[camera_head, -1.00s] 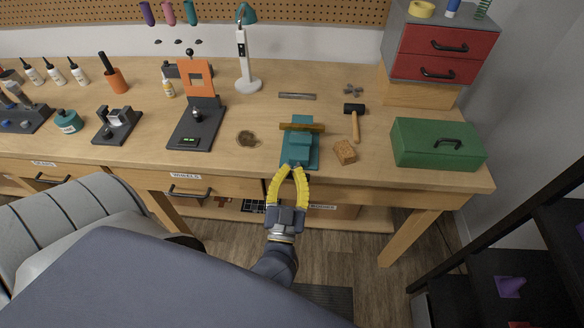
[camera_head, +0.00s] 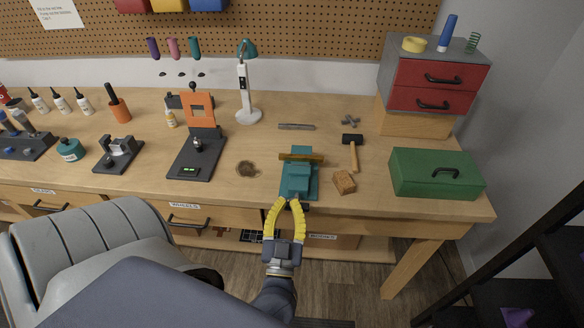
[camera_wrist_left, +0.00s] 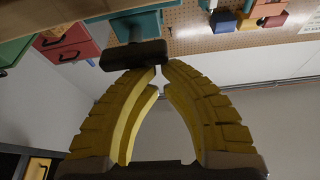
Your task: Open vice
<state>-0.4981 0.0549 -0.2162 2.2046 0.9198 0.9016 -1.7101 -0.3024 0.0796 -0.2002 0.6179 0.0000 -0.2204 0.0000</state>
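The teal vice (camera_head: 298,180) sits at the front edge of the workbench, with a brown strip across its jaws. Its dark handle (camera_wrist_left: 133,55) shows in the left wrist view just beyond my fingertips. My left gripper (camera_head: 287,201) has yellow ribbed fingers and is just in front of the vice, below its front end. In the left wrist view its fingertips (camera_wrist_left: 160,68) are close together with a narrow gap, and I see nothing clearly held between them. Whether a fingertip touches the handle I cannot tell. My right gripper is not in view.
A wooden block (camera_head: 344,182), a hammer (camera_head: 353,153) and a green toolbox (camera_head: 436,174) lie right of the vice. A dark stain (camera_head: 247,169) and an orange-framed stand (camera_head: 200,110) are to its left.

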